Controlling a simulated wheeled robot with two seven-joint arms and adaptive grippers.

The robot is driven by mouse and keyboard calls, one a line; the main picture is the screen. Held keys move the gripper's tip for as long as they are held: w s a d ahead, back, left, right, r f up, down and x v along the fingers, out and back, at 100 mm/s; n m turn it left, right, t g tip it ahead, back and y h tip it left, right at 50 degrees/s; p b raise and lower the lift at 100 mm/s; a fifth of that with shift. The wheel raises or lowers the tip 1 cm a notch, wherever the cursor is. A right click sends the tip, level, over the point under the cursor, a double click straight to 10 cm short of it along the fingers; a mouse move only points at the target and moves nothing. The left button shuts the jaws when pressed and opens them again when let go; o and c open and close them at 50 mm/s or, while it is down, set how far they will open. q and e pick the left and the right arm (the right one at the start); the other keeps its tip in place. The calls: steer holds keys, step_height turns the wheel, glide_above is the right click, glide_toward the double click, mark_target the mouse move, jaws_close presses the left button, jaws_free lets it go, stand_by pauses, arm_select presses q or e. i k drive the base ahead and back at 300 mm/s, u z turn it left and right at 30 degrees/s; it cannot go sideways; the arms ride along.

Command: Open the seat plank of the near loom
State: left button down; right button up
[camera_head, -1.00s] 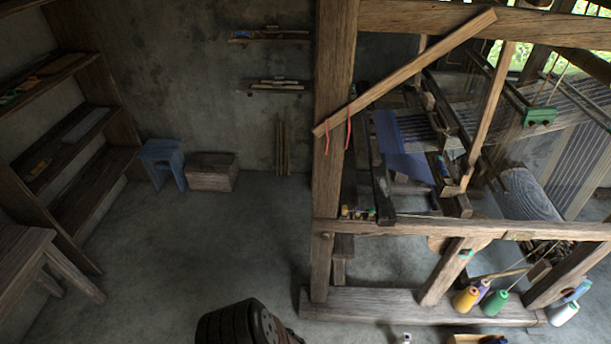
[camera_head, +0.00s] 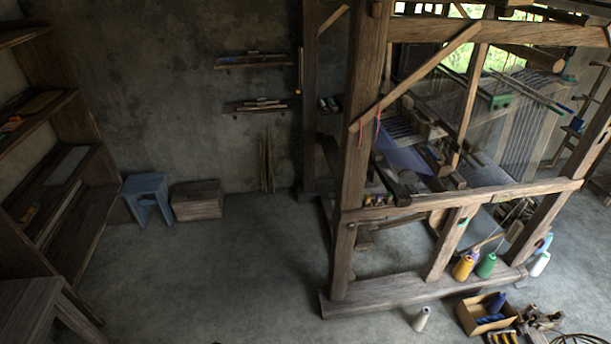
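The near loom (camera_head: 357,150) is a large timber frame on the right, with a diagonal brace and blue cloth (camera_head: 402,154) stretched inside. The seat plank cannot be made out clearly; a dark board (camera_head: 396,186) shows behind the front rail (camera_head: 460,200), and I cannot tell whether it is the seat. Neither of my grippers is in the head view.
Thread cones (camera_head: 463,267) stand by the loom's bottom beam (camera_head: 400,291). A white cone (camera_head: 421,319) and a cardboard box (camera_head: 470,318) are on the floor in front. A blue stool (camera_head: 147,196) and wooden crate (camera_head: 197,201) stand by the back wall. The floor left of the loom is clear.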

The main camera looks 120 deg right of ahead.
mark_target(330, 148)
steer(key=z, duration=4.2)
steer(key=i, duration=1)
